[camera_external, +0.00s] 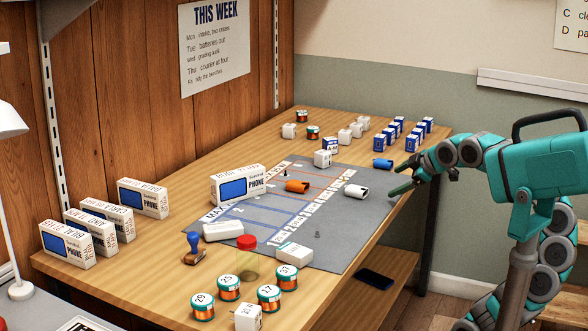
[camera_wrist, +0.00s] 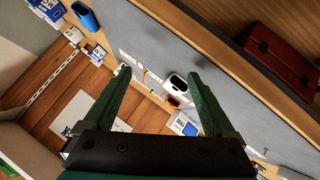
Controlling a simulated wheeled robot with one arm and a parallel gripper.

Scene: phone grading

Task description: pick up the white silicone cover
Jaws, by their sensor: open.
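The white silicone cover (camera_external: 356,190) lies on the grey mat (camera_external: 340,228), near its right edge. In the wrist view the white cover (camera_wrist: 178,82) shows between my fingers, closer to the right one, with a dark opening. My gripper (camera_external: 395,180) is open and empty, to the right of the cover and apart from it. In the wrist view both green fingers of my gripper (camera_wrist: 158,74) are spread wide with nothing between their tips.
An orange cover (camera_external: 296,186) lies left of the white one, and a blue cover (camera_external: 383,163) lies behind it. A phone box (camera_external: 238,184), a stamp (camera_external: 194,249) and a red-lidded jar (camera_external: 247,258) stand farther left. Small blue boxes (camera_external: 395,134) stand behind.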

